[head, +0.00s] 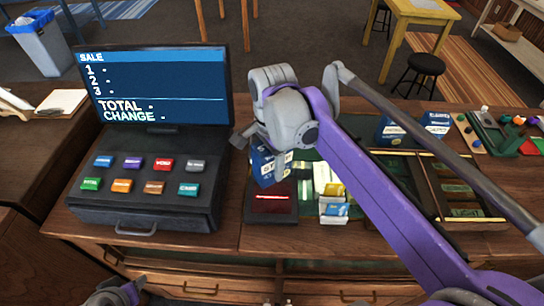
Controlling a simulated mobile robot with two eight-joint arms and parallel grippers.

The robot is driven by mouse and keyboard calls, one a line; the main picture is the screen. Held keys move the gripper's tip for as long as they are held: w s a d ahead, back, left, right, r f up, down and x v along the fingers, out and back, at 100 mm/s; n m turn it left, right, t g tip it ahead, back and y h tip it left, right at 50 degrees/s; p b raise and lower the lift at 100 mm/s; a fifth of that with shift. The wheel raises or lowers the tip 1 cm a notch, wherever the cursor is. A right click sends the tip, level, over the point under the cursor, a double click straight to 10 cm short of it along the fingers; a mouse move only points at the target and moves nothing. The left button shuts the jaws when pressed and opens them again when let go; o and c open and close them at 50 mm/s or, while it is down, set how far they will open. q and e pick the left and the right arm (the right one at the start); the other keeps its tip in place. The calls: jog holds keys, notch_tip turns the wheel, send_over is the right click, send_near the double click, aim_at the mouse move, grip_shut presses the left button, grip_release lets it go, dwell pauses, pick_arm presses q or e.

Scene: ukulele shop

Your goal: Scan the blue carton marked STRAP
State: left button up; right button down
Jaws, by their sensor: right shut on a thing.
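A blue carton (268,168) with white lettering, partly hidden, is in my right gripper (268,146). The visible letters look like the start of STRAP. The carton is tilted, just above the back edge of a dark scanner (271,210) with a glowing red line across its window. I cannot tell whether the carton touches the scanner. My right gripper is shut on the carton, and its wrist hides the carton's top. My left gripper (117,292) shows only in part at the bottom edge, low in front of the counter; its fingers are unclear.
The till (150,215) stands left, its screen (150,85) showing SALE with no entries. Small yellow, blue and white boxes (334,205) sit right of the scanner. Blue cartons (437,124) stand farther right. My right arm crosses over an open compartmented tray (465,190).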

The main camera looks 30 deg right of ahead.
notch_tip(320, 180, down, 7)
jog(key=b, duration=0.3)
jog(key=shift+s, duration=0.15)
jog(key=shift+f, duration=0.25)
pick_arm(q)
notch_tip(320, 180, down, 5)
jog(key=s, duration=0.2)
jog(key=shift+s+f+g, duration=0.2)
jog(key=shift+s+g, duration=0.1)
jog(key=shift+s, duration=0.1)
jog(key=shift+r, duration=0.1)
pick_arm(e)
jog(key=shift+w+r, duration=0.1)
jog(key=shift+w, duration=0.1)
notch_tip(320, 180, up, 8)
jog(key=p, duration=0.3)
jog(key=shift+r, duration=0.15)
jog(key=shift+r+p, duration=0.3)
jog(key=shift+r, duration=0.05)
pick_arm(q)
jog(key=w+r, duration=0.3)
jog(key=r, duration=0.2)
jog(key=shift+w+r+t, duration=0.15)
jog(key=shift+r+t, duration=0.2)
jog(key=shift+t, duration=0.05)
pick_arm(e)
jog(key=shift+s, duration=0.1)
